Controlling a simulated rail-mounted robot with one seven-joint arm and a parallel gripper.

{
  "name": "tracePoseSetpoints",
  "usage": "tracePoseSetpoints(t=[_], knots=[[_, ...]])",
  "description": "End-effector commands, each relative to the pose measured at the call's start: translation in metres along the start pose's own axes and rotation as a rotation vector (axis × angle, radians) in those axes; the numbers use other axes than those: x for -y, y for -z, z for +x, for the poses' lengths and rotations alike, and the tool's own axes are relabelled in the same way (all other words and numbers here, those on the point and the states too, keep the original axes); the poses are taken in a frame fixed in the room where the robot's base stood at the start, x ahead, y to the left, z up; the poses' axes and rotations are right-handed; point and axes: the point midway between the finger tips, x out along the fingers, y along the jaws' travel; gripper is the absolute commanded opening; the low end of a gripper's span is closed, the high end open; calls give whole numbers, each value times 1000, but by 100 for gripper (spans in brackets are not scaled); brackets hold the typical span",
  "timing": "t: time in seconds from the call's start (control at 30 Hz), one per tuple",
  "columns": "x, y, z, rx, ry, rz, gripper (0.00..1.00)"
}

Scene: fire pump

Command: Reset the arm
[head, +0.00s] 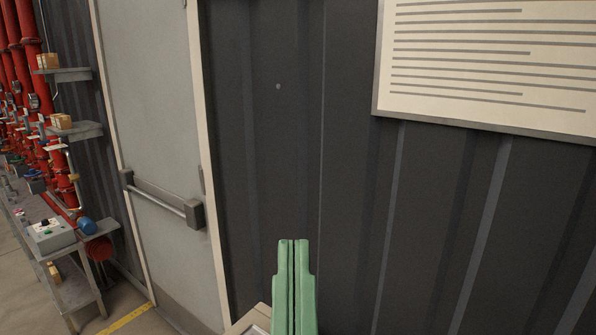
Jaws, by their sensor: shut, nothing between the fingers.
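My gripper (294,243) shows at the bottom centre of the head view as two pale green fingers pointing up. The fingers are pressed side by side with only a thin dark line between them, and they hold nothing. They stand in front of a dark corrugated wall (270,160) and touch nothing that I can see. The lower part of my arm is out of view.
A grey door (150,100) with a push bar (165,200) is left of my gripper. Further left are red pipes (30,50), shelves with small boxes (60,122), and a bench with a grey control box (50,235). A framed sign (480,70) hangs upper right.

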Motion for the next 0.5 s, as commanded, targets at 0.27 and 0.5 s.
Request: tracePoseSetpoints(t=[0.27,0.5], knots=[[2,120,53,-46,-7,-32,0],[6,219,116,-43,-3,-22,0]])
